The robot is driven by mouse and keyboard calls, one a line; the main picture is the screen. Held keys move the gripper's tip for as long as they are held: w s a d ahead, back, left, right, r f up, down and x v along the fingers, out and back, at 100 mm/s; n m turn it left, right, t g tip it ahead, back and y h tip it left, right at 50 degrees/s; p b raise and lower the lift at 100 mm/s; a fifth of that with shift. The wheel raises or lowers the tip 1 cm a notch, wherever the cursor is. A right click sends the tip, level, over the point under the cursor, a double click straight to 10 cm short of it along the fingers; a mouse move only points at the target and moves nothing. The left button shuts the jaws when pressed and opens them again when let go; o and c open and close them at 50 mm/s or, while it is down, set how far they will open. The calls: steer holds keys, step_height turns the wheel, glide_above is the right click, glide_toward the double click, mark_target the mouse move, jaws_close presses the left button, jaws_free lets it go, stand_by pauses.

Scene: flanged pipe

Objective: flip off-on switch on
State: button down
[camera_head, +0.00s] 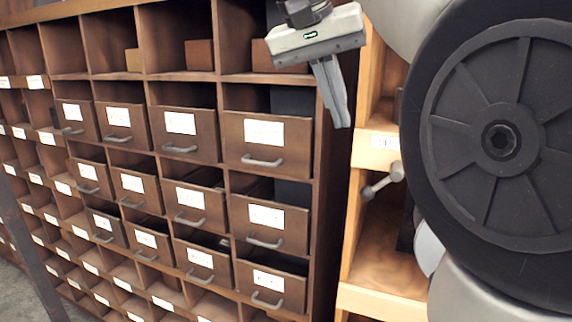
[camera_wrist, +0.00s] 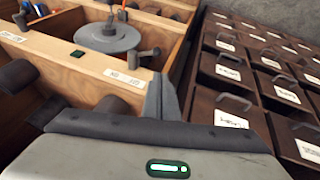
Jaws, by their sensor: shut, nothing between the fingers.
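The switch shows in the head view as a small grey lever (camera_head: 383,181) with rounded ends, on the light wooden cabinet below a white label (camera_head: 385,142). In the wrist view a grey lever (camera_wrist: 146,53) sticks out beyond a label (camera_wrist: 128,78) on a wooden edge. Its on or off position cannot be told. My gripper (camera_head: 342,122) is shut and empty, fingers pointing down, above and left of the lever in the head view. In the wrist view its fingertips (camera_wrist: 160,82) appear close to the label; contact cannot be told.
A brown cabinet with labelled drawers (camera_head: 265,139) and open cubbies stands left of the light wooden cabinet (camera_head: 385,295). A large dark wheel (camera_head: 500,140) covers the right of the head view. In the wrist view a grey disc (camera_wrist: 100,40) and dark knobs (camera_wrist: 18,76) stick out.

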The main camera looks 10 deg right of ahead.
steer(key=shift+f, duration=0.1)
steer(key=b, duration=0.2)
glide_above(364, 195)
steer(key=shift+f, duration=5.8)
steer(key=shift+f, duration=0.1)
steer(key=shift+a, duration=0.15)
steer(key=shift+f+h, duration=0.1)
steer(key=shift+h, duration=0.2)
